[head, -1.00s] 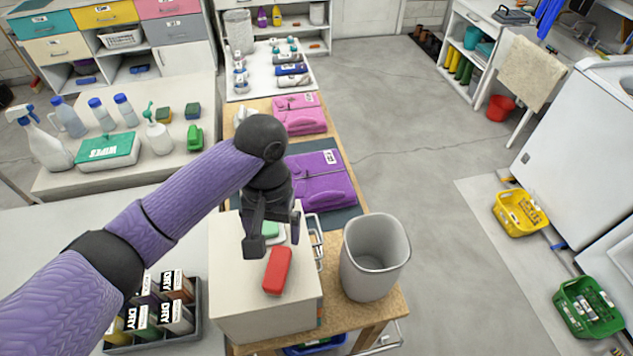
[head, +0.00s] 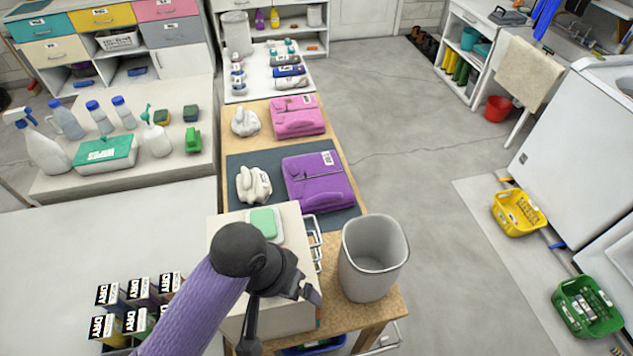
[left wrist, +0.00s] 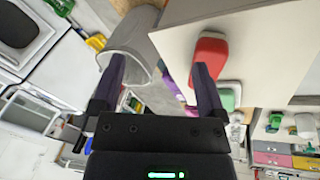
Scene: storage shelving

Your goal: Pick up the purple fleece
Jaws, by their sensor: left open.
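The folded purple fleece (head: 318,182) lies flat on a dark mat (head: 236,198) on the wooden bench, with a white label on its far right part. It is uncovered in the head view. My left gripper (head: 281,318) is open and empty, nearer to me than the fleece and well apart from it, over the near end of the white box. In the left wrist view my left gripper (left wrist: 160,78) has its fingers spread with nothing between them. A small purple patch, possibly the fleece, shows between the fingers. My right gripper is in neither view.
A white box (head: 225,225) with a green-topped item (head: 264,222) stands before the fleece. A grey bin (head: 372,262) stands right of it. A folded pink item (head: 298,116) lies beyond. A red object (left wrist: 209,50) shows in the wrist view. Open floor lies right.

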